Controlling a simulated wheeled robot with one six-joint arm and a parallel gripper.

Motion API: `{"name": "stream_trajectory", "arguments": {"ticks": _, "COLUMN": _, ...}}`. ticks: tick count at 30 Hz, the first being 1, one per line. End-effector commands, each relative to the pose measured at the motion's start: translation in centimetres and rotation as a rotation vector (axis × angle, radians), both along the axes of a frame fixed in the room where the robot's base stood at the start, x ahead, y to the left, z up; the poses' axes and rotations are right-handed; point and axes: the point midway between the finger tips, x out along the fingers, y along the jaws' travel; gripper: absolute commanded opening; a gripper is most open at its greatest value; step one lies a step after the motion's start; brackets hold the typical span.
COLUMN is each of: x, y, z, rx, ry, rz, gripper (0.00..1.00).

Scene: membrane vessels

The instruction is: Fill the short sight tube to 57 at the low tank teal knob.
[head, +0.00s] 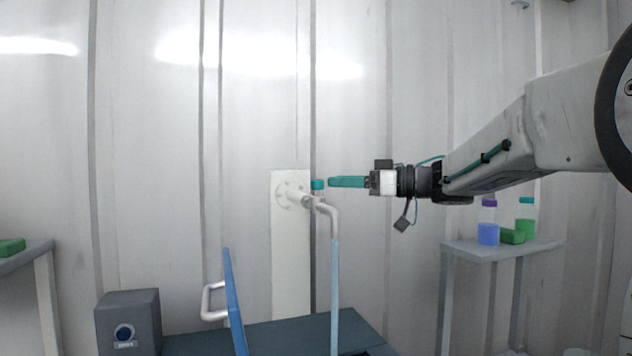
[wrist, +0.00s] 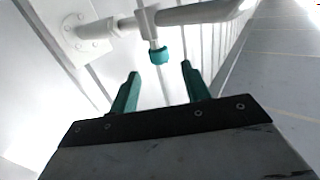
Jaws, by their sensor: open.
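The teal knob (head: 318,184) sits on a white pipe (head: 328,212) that comes out of a round flange on a pale wall plate. It also shows in the wrist view (wrist: 159,56). My gripper (head: 331,182) is open, just right of the knob in the head view. In the wrist view my gripper (wrist: 160,72) has its two teal fingers apart, with the knob ahead between their tips, not gripped. A pale blue vertical length (head: 335,290) hangs below the pipe's bend; I cannot tell whether it is a tube or a stream. No scale marks are readable.
A blue panel (head: 234,300) with a white handle stands left of the pipe, by a dark surface (head: 280,332). A grey box (head: 128,322) is at lower left. A shelf (head: 485,251) at right holds bottles and a green block. The wall is close behind the pipe.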

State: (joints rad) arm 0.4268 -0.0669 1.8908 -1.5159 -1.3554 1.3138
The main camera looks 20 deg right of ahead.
Motion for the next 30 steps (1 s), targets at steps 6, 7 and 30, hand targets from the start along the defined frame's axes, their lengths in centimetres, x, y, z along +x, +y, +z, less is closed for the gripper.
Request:
{"name": "stream_trajectory", "arguments": {"ticks": 6, "x": 2.2, "y": 3.1, "z": 0.0, "rx": 0.000, "ry": -0.001, "rz": 0.002, "gripper": 0.47}}
{"name": "stream_trajectory", "arguments": {"ticks": 7, "x": 2.5, "y": 3.4, "z": 0.0, "rx": 0.000, "ry": -0.001, "rz": 0.001, "gripper": 0.47}}
{"name": "stream_trajectory", "arguments": {"ticks": 30, "x": 3.8, "y": 5.0, "z": 0.0, "rx": 0.000, "ry": -0.003, "rz": -0.004, "gripper": 0.04}}
